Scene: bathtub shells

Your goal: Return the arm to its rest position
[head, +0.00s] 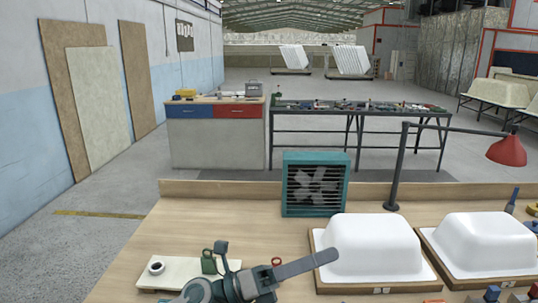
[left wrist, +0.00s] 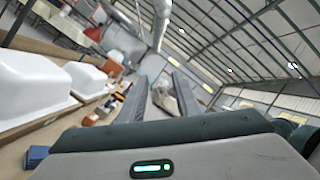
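My left gripper (head: 322,259) comes in at the bottom of the head view, above the near part of the wooden bench. Its long grey fingers point right, toward the nearer white tub shell. In the left wrist view the two fingers of the left gripper (left wrist: 160,88) stand apart with nothing held between them. The left arm is bent and its lower part is cut off by the picture's bottom edge. My right gripper does not show in either view.
White tub shells (head: 372,245) and (head: 482,240) sit on wooden boards at right. A teal fan box (head: 315,185) and a red lamp (head: 506,151) stand behind. A pale board (head: 178,272) with a dark ring lies left of the gripper.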

